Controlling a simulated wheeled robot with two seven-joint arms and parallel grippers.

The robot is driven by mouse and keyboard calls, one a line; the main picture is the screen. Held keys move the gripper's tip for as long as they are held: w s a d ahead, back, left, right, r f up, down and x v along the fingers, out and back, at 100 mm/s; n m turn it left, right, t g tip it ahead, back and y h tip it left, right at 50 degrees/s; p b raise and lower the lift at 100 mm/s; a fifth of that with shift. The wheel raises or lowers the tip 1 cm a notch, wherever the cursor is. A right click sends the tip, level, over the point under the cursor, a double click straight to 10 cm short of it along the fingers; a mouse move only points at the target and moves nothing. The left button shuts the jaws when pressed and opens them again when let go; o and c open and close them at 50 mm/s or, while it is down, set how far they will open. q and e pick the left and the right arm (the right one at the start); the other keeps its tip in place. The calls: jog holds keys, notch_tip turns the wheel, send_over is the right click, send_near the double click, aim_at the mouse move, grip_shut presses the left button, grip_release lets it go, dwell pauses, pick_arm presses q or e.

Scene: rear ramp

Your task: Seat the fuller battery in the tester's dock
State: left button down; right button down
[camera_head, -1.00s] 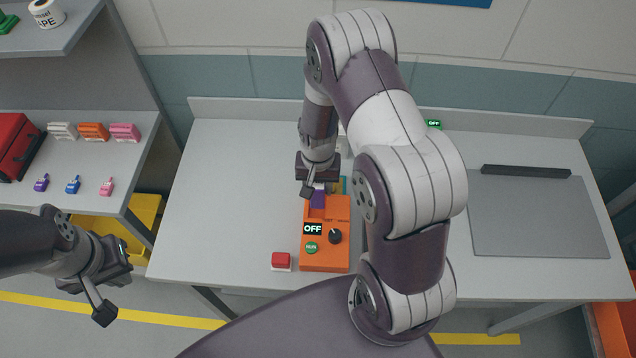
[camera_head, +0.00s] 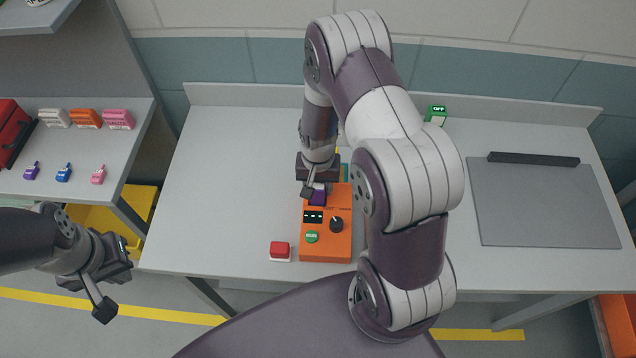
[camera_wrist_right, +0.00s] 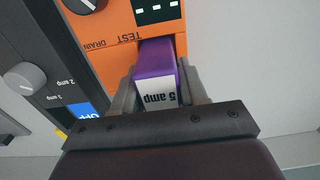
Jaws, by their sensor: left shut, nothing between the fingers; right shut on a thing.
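The orange tester (camera_head: 326,244) lies on the table with a dark knob, a green button and a small dark display showing dashes. My right gripper (camera_head: 309,188) is shut on the purple battery (camera_head: 318,197), labelled "5 amp". In the right wrist view the battery (camera_wrist_right: 156,62) sits between the fingers of my right gripper (camera_wrist_right: 158,92), its far end at the edge of the tester (camera_wrist_right: 112,28) below the display. How deep it sits in the dock is hidden. My left gripper (camera_head: 104,311) is shut and empty, left of the table.
A red button block (camera_head: 280,249) stands left of the tester. A dark device with a grey knob and blue OFF display (camera_wrist_right: 85,112) is close beside it. Several coloured pieces lie on the left shelf (camera_head: 82,150). A grey mat (camera_head: 545,205) lies on the right.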

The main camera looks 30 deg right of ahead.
jog(key=shift+f, duration=0.15)
dwell(0.4)
jog(key=c, duration=0.5)
grip_release()
notch_tip(320, 180, up, 13)
jog(key=b, duration=0.1)
jog(key=shift+f+b, duration=0.15)
jog(key=shift+b, duration=0.25)
